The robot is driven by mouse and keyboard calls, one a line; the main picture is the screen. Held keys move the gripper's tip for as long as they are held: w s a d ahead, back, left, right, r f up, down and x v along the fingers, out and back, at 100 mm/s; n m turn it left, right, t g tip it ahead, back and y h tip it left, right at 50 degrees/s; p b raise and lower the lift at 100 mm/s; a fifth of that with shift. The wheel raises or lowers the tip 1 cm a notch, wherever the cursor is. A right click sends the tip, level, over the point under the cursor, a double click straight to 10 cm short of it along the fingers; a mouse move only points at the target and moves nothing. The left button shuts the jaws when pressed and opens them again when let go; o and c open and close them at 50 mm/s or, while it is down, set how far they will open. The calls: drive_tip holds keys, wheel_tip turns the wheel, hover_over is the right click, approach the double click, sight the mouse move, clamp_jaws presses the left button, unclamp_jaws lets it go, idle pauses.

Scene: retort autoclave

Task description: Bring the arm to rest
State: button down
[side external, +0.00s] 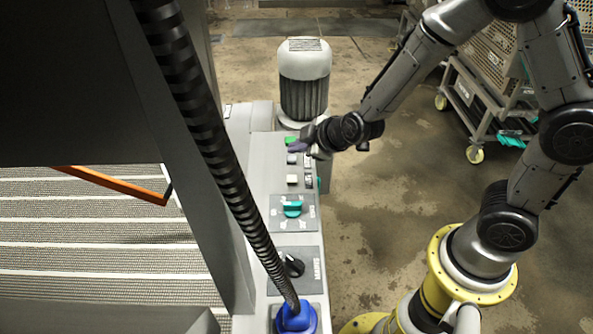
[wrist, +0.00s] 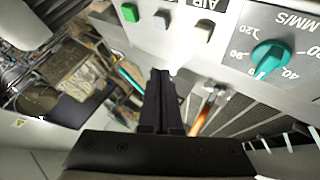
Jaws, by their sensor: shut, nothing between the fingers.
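My gripper (side external: 298,146) is at the far end of the grey control panel (side external: 262,175) in the side external view, close to the green button (side external: 291,139). In the wrist view its dark fingers (wrist: 161,78) are together with nothing between them. The panel's green button (wrist: 130,12) and teal dial (wrist: 270,56) show at the top of the wrist view, apart from the fingertips in the picture. I cannot tell whether the gripper touches the panel. My arm reaches in from the right.
A white-topped motor (side external: 304,85) stands behind the panel. A black knob (side external: 292,265) and a blue fitting (side external: 296,318) with a ribbed hose (side external: 205,115) are nearer. A wheeled trolley (side external: 490,95) is at the back right. Floor (side external: 385,225) between panel and yellow base is clear.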

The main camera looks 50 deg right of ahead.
wheel_tip(320, 180, up, 14)
drive_tip(key=d+t, duration=0.2)
drive_tip(key=t, duration=0.1)
drive_tip(key=s+r+m+g+y, duration=0.1)
drive_tip(key=s+r+m+y, duration=0.15)
drive_tip(key=s+r, duration=0.65)
drive_tip(key=s+d+f+m+g+h, duration=0.1)
drive_tip(key=s+f+m+g, duration=0.1)
drive_tip(key=s, duration=0.6)
drive_tip(key=s+d+f+m+g+h, duration=0.1)
drive_tip(key=s+f+m+g, duration=0.2)
drive_tip(key=s+f, duration=0.3)
drive_tip(key=s, duration=0.3)
drive_tip(key=shift+d+g, duration=0.25)
drive_tip(key=shift+g, duration=0.15)
